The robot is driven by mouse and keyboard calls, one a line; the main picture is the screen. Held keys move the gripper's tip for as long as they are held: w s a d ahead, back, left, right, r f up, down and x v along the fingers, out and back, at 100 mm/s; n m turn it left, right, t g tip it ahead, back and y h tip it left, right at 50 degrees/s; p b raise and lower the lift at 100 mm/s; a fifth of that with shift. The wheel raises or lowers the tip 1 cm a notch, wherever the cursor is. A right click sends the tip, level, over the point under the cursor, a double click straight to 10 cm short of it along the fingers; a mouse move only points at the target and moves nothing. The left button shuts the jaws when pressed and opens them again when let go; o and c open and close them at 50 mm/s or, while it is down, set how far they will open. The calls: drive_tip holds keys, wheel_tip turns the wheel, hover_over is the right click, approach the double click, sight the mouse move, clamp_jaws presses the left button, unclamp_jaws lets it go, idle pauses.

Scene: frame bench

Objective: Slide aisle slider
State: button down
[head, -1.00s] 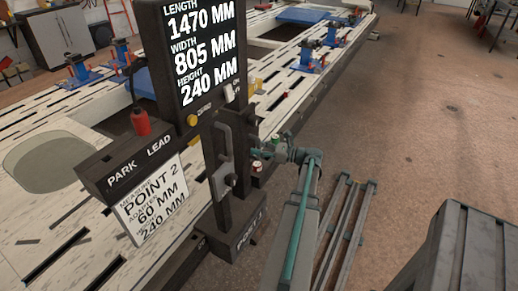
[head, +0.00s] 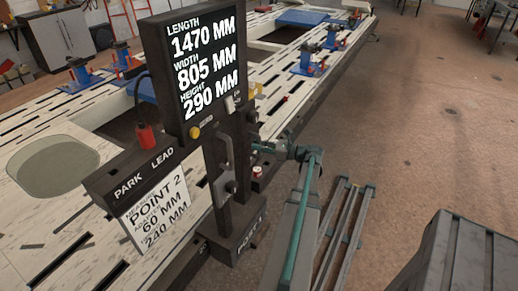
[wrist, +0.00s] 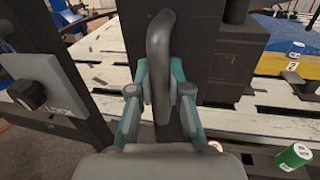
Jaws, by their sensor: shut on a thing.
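The measuring post (head: 213,180) stands at the aisle side of the bench, with a grey bar handle (head: 223,150) and a knob below it. In the wrist view, my gripper (wrist: 160,85) is shut on a grey curved handle (wrist: 160,40) on a dark upright, one finger on each side. In the head view my gripper (head: 265,149) is beside the post and its fingertips are partly hidden. A plate with a black lock knob (wrist: 28,94) is left of it in the wrist view. The screen (head: 203,70) reads length 1470, width 805, height 290 mm.
A park lead box (head: 125,178) with a red plug (head: 145,136) and a point 2 card (head: 158,212) is left of the post. Grey rails (head: 345,225) and a grey case (head: 450,250) stand on the floor.

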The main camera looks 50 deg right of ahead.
drive_tip(key=p, duration=0.5)
approach(247, 123)
drive_tip(key=x, duration=0.5)
drive_tip(key=shift+w+d, duration=0.1)
drive_tip(key=shift+w, duration=0.15)
drive_tip(key=shift+f, duration=0.1)
drive_tip(key=c, duration=1.1)
unclamp_jaws()
drive_tip(key=shift+s, duration=0.15)
drive_tip(key=v, duration=1.1)
drive_tip(key=shift+s, duration=0.4)
drive_tip(key=shift+d, duration=0.1)
